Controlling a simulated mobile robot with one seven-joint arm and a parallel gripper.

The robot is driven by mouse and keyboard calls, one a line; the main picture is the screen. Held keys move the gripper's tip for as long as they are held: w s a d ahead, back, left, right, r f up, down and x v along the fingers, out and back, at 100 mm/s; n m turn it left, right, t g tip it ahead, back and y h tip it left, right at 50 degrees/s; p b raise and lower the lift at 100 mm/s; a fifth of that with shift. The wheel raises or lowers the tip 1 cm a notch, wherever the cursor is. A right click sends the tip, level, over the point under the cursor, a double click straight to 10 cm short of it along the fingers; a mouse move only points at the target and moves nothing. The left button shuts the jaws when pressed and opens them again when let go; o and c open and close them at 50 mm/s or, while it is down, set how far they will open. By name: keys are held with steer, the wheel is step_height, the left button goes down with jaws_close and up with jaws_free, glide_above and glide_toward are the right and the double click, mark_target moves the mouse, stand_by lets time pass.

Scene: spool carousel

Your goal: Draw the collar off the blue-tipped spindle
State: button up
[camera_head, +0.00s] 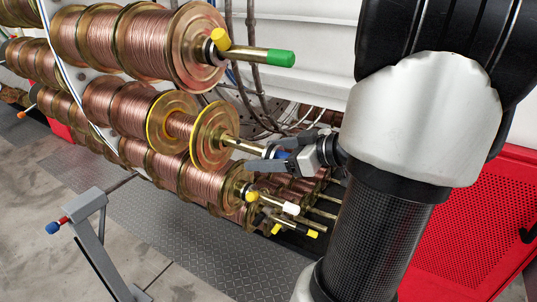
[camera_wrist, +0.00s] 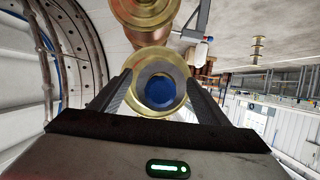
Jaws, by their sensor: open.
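The blue-tipped spindle (camera_head: 250,147) sticks out of the middle row of copper-wound spools. Its blue tip (camera_head: 281,154) lies between the fingers of my gripper (camera_head: 279,151). In the wrist view the blue tip (camera_wrist: 160,92) faces me end-on, centred between the open fingers (camera_wrist: 160,98). A grey ring (camera_wrist: 160,70) shows around the tip, in front of a brass spool flange; I cannot tell whether it is the collar or the spool hub. My fingers flank the spindle's end, with a gap at both sides in the wrist view. No collar shows clearly on this spindle in the head view.
Above, a green-tipped spindle (camera_head: 270,57) carries a collar with a yellow knob (camera_head: 221,39). Below are spindles with white (camera_head: 291,208) and yellow tips (camera_head: 312,233). A grey stand (camera_head: 95,235) is at lower left, a red perforated cabinet (camera_head: 470,240) at right.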

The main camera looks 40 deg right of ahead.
steer(key=c, duration=1.5)
steer(key=shift+o, duration=0.2)
steer(key=s+d+b, duration=0.3)
steer(key=s, duration=0.5)
steer(key=shift+d+r+b, duration=0.25)
steer(key=shift+d+b, duration=0.1)
steer(key=shift+s, duration=0.1)
steer(key=shift+s+f+b, duration=0.15)
steer(key=shift+b, duration=0.45)
